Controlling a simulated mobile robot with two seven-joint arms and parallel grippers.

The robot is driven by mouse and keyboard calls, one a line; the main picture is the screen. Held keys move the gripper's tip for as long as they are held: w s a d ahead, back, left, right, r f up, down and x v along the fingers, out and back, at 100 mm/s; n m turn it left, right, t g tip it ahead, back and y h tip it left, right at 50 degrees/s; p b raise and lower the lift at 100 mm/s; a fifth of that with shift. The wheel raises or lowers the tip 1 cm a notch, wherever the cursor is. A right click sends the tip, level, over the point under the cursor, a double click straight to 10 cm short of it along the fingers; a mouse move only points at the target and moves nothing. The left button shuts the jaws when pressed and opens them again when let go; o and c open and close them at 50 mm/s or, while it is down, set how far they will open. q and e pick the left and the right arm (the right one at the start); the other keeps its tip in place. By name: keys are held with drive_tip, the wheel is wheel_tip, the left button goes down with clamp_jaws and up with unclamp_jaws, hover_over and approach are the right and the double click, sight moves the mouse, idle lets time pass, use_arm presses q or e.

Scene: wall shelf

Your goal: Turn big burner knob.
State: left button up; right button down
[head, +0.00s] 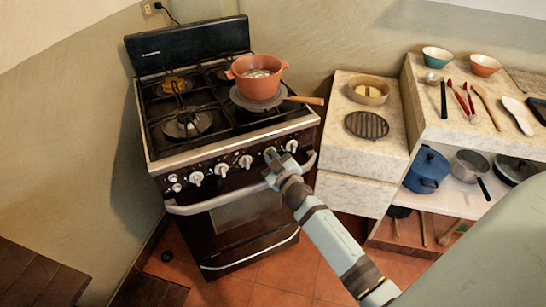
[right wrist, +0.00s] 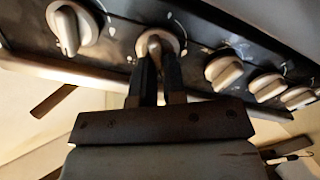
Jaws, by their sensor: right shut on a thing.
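The stove (head: 225,145) stands at the left with a row of white burner knobs along its dark front panel (head: 235,165). My right gripper (head: 271,163) reaches the panel from the lower right and is shut on the second knob from the right. In the right wrist view, the gripped knob (right wrist: 154,42) sits between the two dark fingers (right wrist: 158,72). The rightmost knob (head: 291,146) and a neighbouring knob (head: 246,161) are free of the gripper. Which knob is the big burner's cannot be told from markings. My left gripper is not in view.
The oven handle (head: 230,198) runs just below the knobs. A stone counter (head: 385,165) and shelf with utensils are at right.

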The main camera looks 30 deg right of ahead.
drive_tip(key=n, duration=0.5)
drive_tip(key=shift+a+f+n, duration=0.2)
drive_tip(key=shift+n, duration=0.1)
drive_tip(key=shift+f+n+b, duration=0.2)
drive_tip(key=shift+n+b, duration=0.2)
drive_tip(key=shift+n, duration=1.8)
drive_tip(key=c, duration=1.2)
unclamp_jaws()
drive_tip(key=shift+s+a, duration=0.1)
drive_tip(key=s, duration=0.4)
drive_tip(key=s+a, duration=0.1)
drive_tip(key=s, duration=0.4)
drive_tip(key=s+a+b, duration=0.1)
drive_tip(key=s, duration=0.3)
drive_tip(key=shift+s, duration=0.2)
